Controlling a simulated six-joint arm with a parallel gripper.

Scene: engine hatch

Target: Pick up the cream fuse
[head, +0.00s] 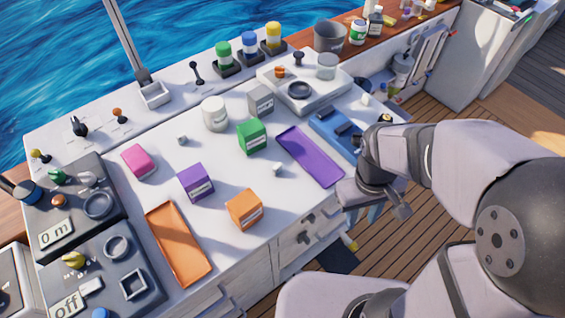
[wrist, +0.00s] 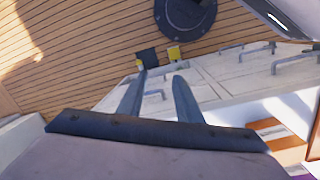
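Several small pale blocks lie on the white counter, and I cannot tell for sure which is the cream fuse. One cream-white piece (head: 365,99) is at the right, by the blue tray (head: 335,130). My gripper (head: 375,213) hangs beside the counter's right front edge, off the worktop. In the wrist view my gripper (wrist: 160,76) has its two fingers apart with nothing between them. No cream fuse can be made out in the wrist view.
A purple tray (head: 318,180) and an orange tray (head: 158,212) lie on the counter. Orange (head: 244,209), purple (head: 195,183), green (head: 251,136) and pink (head: 139,161) blocks stand around them. Drawers with handles (wrist: 230,85) line the counter front, above the wooden deck (wrist: 90,40).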

